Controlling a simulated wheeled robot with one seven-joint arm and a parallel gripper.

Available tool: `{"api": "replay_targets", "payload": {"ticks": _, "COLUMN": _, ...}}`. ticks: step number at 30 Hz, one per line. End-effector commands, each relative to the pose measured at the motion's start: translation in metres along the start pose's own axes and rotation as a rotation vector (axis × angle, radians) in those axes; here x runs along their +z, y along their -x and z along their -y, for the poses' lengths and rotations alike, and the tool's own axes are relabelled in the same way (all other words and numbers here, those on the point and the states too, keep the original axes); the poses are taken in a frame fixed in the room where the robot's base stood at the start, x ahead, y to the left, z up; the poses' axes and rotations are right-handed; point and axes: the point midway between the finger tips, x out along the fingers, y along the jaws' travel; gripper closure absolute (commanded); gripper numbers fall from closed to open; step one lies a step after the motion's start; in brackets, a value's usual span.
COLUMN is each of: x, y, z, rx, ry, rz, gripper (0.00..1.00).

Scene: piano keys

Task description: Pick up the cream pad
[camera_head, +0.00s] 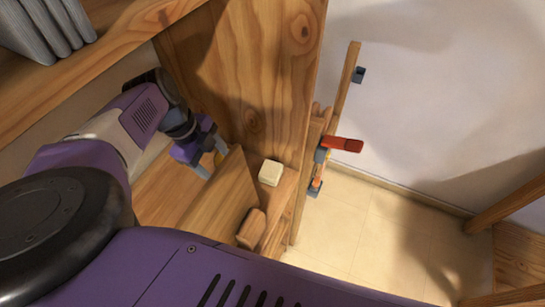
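The cream pad (270,173) is a small pale block with rounded edges. It lies on a narrow wooden ledge (279,200) beside a tall wooden panel, to the right of a tilted wooden board. My gripper (213,158) is at the end of my purple and white arm, to the left of the pad and apart from it. The board hides part of the gripper, and its fingers are too small and covered to tell whether they are open.
The tilted wooden board (220,200) stands between my gripper and the pad. The tall panel (262,75) rises behind. A red-handled clamp (343,145) sits on wooden bars at the right. Grey books (45,28) stand on a shelf at upper left. Tiled floor (370,235) is open at right.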

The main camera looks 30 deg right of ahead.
Motion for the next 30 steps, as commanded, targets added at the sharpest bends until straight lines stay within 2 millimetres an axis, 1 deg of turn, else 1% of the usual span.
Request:
{"api": "replay_targets", "payload": {"ticks": 2, "x": -0.003, "y": -0.001, "z": -0.003, "rx": 0.021, "ry": 0.001, "rz": 0.006, "gripper": 0.37}}
{"api": "replay_targets", "payload": {"ticks": 4, "x": -0.010, "y": -0.003, "z": 0.001, "rx": 0.025, "ry": -0.001, "rz": 0.007, "gripper": 0.37}}
{"api": "replay_targets", "payload": {"ticks": 12, "x": -0.054, "y": -0.017, "z": 0.026, "rx": 0.019, "ry": -0.002, "rz": 0.003, "gripper": 0.37}}
{"api": "replay_targets", "payload": {"ticks": 16, "x": -0.073, "y": -0.025, "z": 0.037, "rx": 0.019, "ry": -0.001, "rz": 0.003, "gripper": 0.37}}
{"api": "replay_targets", "payload": {"ticks": 19, "x": -0.082, "y": -0.029, "z": 0.043, "rx": 0.018, "ry": 0.000, "rz": 0.004, "gripper": 0.37}}
{"api": "replay_targets", "payload": {"ticks": 25, "x": -0.090, "y": -0.033, "z": 0.048, "rx": 0.018, "ry": 0.002, "rz": 0.005, "gripper": 0.37}}
{"api": "replay_targets", "payload": {"ticks": 28, "x": -0.102, "y": -0.035, "z": 0.054, "rx": 0.017, "ry": -0.001, "rz": 0.004, "gripper": 0.37}}
{"api": "replay_targets", "payload": {"ticks": 30, "x": -0.101, "y": -0.050, "z": 0.053, "rx": 0.017, "ry": 0.004, "rz": 0.001, "gripper": 0.37}}
